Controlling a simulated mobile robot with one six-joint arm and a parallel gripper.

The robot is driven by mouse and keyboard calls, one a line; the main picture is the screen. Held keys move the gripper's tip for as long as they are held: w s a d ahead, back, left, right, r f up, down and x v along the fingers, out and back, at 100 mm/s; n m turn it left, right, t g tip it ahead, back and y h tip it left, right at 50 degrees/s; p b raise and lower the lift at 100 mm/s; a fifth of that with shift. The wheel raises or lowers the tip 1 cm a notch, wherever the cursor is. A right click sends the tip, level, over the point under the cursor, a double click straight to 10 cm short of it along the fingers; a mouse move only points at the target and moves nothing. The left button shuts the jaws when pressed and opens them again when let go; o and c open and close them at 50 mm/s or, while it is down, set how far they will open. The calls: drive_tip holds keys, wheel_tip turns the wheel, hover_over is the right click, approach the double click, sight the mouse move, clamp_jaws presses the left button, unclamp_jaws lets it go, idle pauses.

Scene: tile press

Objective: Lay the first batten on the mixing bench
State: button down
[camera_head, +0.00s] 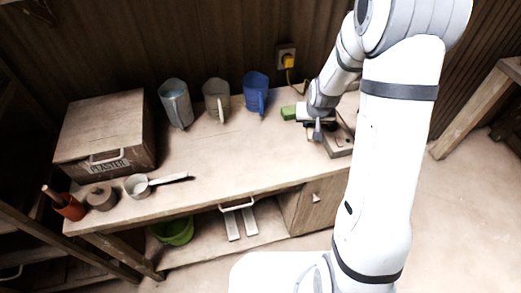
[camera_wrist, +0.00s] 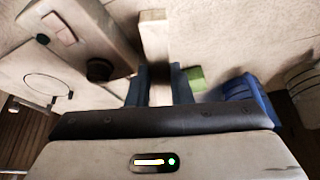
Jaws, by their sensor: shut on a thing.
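The mixing bench (camera_head: 230,150) has a pale wooden top, clear in the middle. My gripper (camera_head: 317,132) is low over its right end. In the wrist view my gripper's two blue fingers (camera_wrist: 159,88) are closed on a pale, narrow batten (camera_wrist: 155,45), which runs away from me between them. The arm and fingers hide much of it in the head view, and I cannot tell whether it touches the bench top. Two pale strips (camera_head: 241,223) lie on the shelf below the bench.
A grey box with a dark knob (camera_wrist: 98,70) stands beside my gripper. A green block (camera_head: 289,113) is just left of it. Grey, beige and blue jugs (camera_head: 255,92) line the back.

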drive_tip(key=s+a+n+b, duration=0.2)
drive_tip(key=a+b, duration=0.7)
drive_tip(key=b, duration=0.2)
wheel_tip(320, 180, up, 3)
drive_tip(key=n+y+b, duration=0.1)
drive_tip(key=b, duration=0.6)
hover_over(263, 156)
drive_tip(key=s, duration=0.1)
drive_tip(key=f, duration=1)
drive_tip(key=shift+s+d+b, duration=0.15)
drive_tip(key=shift+s+b, duration=0.05)
drive_tip(key=shift+b, duration=0.15)
drive_tip(key=shift+f, duration=0.15)
drive_tip(key=c, duration=1.3)
unclamp_jaws()
